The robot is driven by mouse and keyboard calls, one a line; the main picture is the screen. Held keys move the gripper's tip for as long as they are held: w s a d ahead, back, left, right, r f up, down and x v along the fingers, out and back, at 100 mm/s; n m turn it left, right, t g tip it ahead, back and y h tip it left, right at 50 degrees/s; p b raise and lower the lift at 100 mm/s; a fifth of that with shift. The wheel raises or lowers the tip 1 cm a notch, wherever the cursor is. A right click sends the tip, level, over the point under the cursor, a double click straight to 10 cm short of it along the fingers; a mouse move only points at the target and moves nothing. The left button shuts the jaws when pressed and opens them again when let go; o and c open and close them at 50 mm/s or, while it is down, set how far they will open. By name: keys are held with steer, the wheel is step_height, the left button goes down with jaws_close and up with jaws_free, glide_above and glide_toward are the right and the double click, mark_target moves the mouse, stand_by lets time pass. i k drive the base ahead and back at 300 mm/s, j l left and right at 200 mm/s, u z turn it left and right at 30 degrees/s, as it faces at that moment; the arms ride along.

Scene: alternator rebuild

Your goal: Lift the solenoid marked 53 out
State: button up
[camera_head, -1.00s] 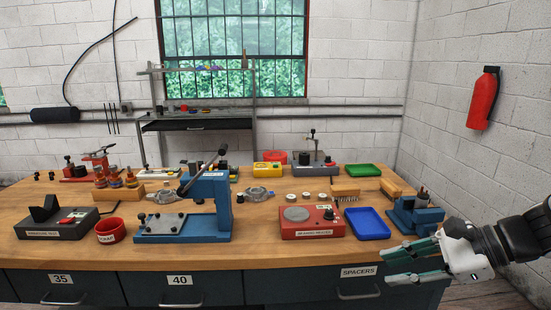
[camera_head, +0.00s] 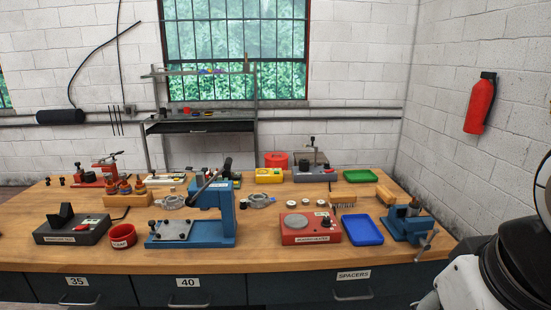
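I cannot make out a solenoid marked 53 in the head view; no label with that number is readable. The fronts of the drawers below the bench top carry the labels 35 (camera_head: 76,282), 40 (camera_head: 188,282) and SPACERS (camera_head: 353,275), and these drawers look shut. My gripper is out of view. Only a white and black part of my arm shows at the lower right corner, in front of the bench's right end.
On the wooden bench (camera_head: 290,258) stand a blue press (camera_head: 212,215), a red box with a round plate (camera_head: 308,228), a blue tray (camera_head: 362,230), a green tray (camera_head: 360,174), a blue vise (camera_head: 405,225) and a red cup (camera_head: 122,236). A shelf stands behind, by the window.

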mark_target(413, 208)
steer(key=z, duration=1)
steer(key=i+j, duration=0.1)
steer(key=i, duration=0.4)
steer(key=i+j+z, duration=0.1)
steer(key=i, duration=0.4)
steer(key=i+j, duration=0.15)
steer(key=i, duration=0.35)
steer(key=l+z, duration=0.05)
